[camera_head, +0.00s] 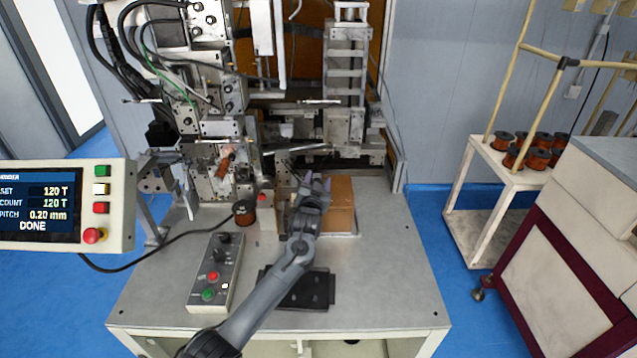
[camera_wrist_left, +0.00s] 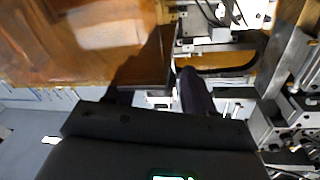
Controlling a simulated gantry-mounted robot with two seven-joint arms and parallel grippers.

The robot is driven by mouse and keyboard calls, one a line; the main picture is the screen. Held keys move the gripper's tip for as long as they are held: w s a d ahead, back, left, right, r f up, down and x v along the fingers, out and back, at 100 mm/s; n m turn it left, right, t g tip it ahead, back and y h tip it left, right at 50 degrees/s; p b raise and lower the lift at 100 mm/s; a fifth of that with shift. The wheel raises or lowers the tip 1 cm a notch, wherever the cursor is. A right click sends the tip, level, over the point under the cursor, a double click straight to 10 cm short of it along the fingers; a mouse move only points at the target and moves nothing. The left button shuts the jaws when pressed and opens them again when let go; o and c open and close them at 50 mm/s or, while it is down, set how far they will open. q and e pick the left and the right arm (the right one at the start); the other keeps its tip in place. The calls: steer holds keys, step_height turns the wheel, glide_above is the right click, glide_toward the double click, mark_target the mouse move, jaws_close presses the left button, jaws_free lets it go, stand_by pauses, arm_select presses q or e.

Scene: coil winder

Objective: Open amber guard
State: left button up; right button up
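The amber guard (camera_head: 340,193) shows as a brownish-orange panel at the back right of the machine table. It fills the upper left of the left wrist view (camera_wrist_left: 85,45), with a dark lower edge. My left gripper (camera_head: 316,183) is beside the guard's left side, its fingertips pointing toward the machine. In the left wrist view the two dark fingers (camera_wrist_left: 155,96) stand apart, close to the guard's dark edge. No grip on the guard is visible. Whether a finger touches it, I cannot tell. My right gripper is not in view.
The winding machine (camera_head: 215,125) stands behind the gripper. A control box with buttons (camera_head: 217,272), a copper spool (camera_head: 244,213) and a black plate (camera_head: 312,290) are on the table. The display panel (camera_head: 40,210) at left reads DONE. The table's right side is clear.

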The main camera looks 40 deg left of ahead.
arm_select(q)
steer(key=shift+f, duration=0.1)
steer(key=v, duration=1.1)
steer(key=shift+w, duration=0.1)
stand_by(0.4)
